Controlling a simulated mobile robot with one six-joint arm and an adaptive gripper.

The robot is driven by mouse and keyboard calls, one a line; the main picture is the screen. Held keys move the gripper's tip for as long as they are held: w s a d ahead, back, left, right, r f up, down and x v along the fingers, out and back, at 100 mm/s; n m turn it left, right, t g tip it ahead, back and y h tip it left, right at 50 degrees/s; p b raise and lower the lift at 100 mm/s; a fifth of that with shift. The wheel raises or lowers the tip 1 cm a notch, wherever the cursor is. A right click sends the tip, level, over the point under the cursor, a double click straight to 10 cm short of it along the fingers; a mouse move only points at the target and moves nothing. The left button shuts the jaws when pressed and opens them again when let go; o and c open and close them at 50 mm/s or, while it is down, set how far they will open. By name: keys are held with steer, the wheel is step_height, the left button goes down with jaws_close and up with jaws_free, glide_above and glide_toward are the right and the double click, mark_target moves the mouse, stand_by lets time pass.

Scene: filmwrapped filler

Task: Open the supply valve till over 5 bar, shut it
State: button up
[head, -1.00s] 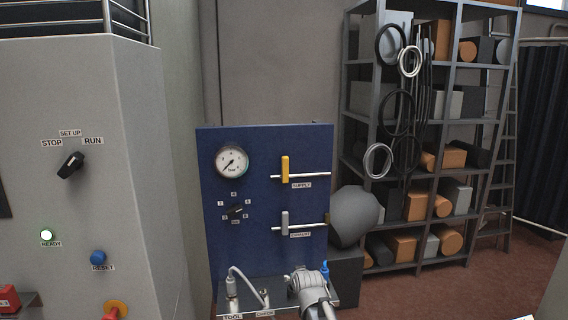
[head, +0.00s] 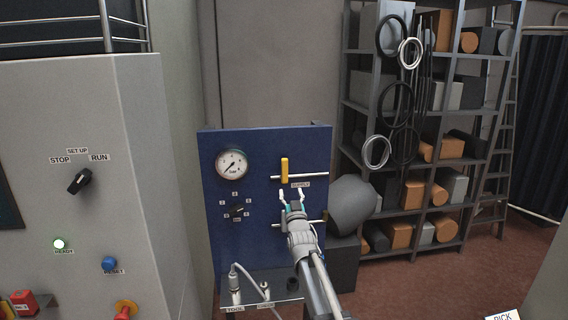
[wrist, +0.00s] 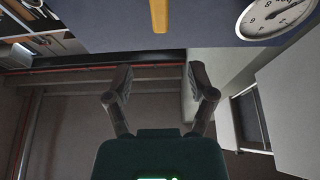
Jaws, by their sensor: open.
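The supply valve's yellow handle (head: 285,170) stands upright, crosswise to its horizontal pipe, on the blue panel (head: 265,145). Its lower end shows at the top of the wrist view (wrist: 159,16). The round pressure gauge (head: 232,164) is to its left; its needle points to the lower left, near the low end, too small to read exactly. The gauge shows partly in the wrist view (wrist: 279,14). My gripper (head: 297,195) is open and empty, just below the supply handle and label, apart from the handle.
A selector knob (head: 237,211) sits below the gauge. A grey rounded object (head: 352,204) stands right of the panel, before a loaded shelf (head: 430,170) with hanging hoses. A control cabinet (head: 60,110) with a lit ready lamp (head: 59,244) is at left.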

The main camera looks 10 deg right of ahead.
mark_target(285, 167)
stand_by(0.3)
steer(key=p+x, duration=0.5)
steer(key=x, duration=0.9)
steer(key=shift+f, duration=0.1)
jaws_close()
